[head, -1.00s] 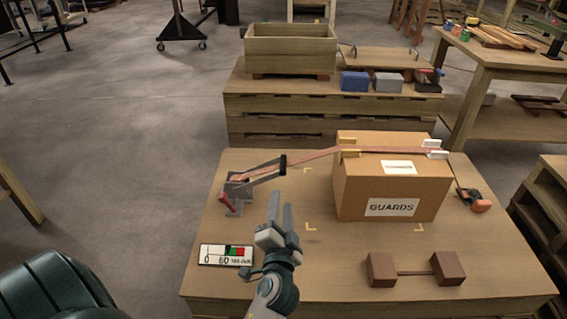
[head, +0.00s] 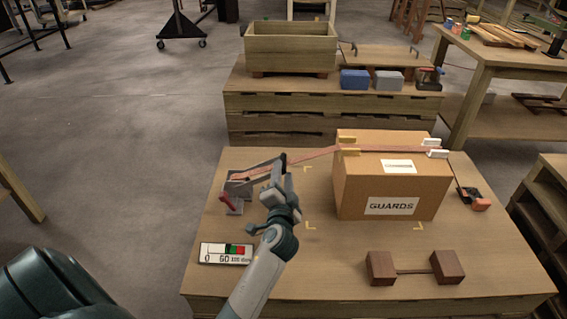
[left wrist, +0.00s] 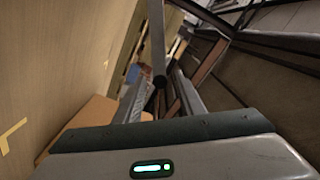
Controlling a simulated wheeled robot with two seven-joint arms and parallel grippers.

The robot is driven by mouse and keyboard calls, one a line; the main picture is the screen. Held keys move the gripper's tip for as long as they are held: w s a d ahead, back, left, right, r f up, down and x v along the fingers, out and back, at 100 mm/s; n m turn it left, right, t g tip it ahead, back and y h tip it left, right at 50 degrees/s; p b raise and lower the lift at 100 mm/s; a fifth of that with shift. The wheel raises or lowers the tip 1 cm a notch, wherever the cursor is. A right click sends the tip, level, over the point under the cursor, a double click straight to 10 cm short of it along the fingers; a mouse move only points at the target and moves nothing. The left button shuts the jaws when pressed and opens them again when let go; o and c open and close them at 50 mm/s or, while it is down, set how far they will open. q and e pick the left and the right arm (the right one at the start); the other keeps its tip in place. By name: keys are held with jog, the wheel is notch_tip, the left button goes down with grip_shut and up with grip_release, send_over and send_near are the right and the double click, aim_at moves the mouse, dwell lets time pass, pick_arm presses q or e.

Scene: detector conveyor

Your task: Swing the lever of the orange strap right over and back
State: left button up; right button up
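The orange strap (head: 318,155) runs from a grey ratchet (head: 238,187) with a red part at the table's left, up over the cardboard box (head: 385,185). The ratchet's long grey lever (head: 255,171) slants up to the right and has a dark grip at its end. My left gripper (head: 281,180) is at that grip end, its fingers apart. In the left wrist view a grey bar with a dark end, seemingly the lever (left wrist: 158,50), reaches down between the two fingers (left wrist: 162,92). I cannot tell whether they touch it. My right gripper is not in view.
A red-and-black tool (head: 475,198) lies right of the box. A gauge card (head: 226,253) and two joined brown blocks (head: 415,270) lie in front.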

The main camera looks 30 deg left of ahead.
aim_at(284, 157)
pick_arm(q)
jog(key=shift+x, duration=2.7)
grip_shut()
